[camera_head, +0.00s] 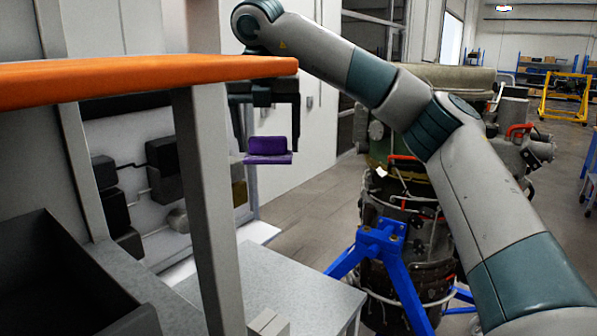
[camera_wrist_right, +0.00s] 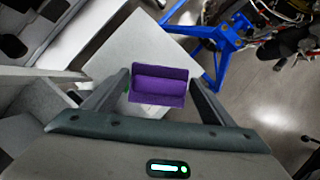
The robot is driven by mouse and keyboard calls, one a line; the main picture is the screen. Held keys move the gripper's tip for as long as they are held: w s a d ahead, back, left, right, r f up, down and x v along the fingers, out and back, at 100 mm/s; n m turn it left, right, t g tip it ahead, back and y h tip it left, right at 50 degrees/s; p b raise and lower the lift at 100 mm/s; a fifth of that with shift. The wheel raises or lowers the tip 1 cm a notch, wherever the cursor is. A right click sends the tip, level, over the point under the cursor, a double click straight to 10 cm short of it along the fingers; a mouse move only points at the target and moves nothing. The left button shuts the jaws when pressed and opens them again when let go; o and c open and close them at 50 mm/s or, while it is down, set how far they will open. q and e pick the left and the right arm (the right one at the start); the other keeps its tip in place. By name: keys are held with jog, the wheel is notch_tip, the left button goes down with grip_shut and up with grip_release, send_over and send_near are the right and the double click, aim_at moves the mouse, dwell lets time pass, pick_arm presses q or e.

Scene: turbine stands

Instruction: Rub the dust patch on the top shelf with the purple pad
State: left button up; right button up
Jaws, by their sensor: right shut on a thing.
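The purple pad (camera_head: 267,147) is a small block with a grip ridge on a wider flat base. My right gripper (camera_head: 269,140) points down and is shut on it. In the right wrist view the pad (camera_wrist_right: 160,84) sits between the two fingers. The top shelf (camera_head: 150,77) shows as an orange board seen nearly edge-on at the upper left. The pad hangs in the air, lower than the board in the picture and close to its right end. The dust patch does not show in either view. My left gripper is out of view.
A grey post (camera_head: 207,200) stands under the orange board. A pale grey tabletop (camera_head: 290,287) lies below the pad. A turbine on a blue stand (camera_head: 385,240) is behind my right arm. A dark bin (camera_head: 50,280) is at the lower left.

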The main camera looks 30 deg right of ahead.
pick_arm(q)
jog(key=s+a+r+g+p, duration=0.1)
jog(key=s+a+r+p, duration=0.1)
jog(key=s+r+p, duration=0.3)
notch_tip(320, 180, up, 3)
jog(key=p, duration=0.3)
pick_arm(e)
jog(key=s+a+r+n, duration=0.2)
jog(key=a+r, duration=0.4)
jog(key=r, duration=0.3)
jog(key=s+a+r+n+y, duration=0.1)
jog(key=a+r, duration=0.4)
jog(key=r, duration=0.5)
jog(key=s+a+r+n+y, duration=0.1)
jog(key=s+a+r+n, duration=0.2)
jog(key=r, duration=0.7)
jog(key=s+a, duration=0.2)
jog(key=a, duration=0.1)
jog(key=shift+a+r, duration=0.25)
jog(key=shift+a, duration=0.05)
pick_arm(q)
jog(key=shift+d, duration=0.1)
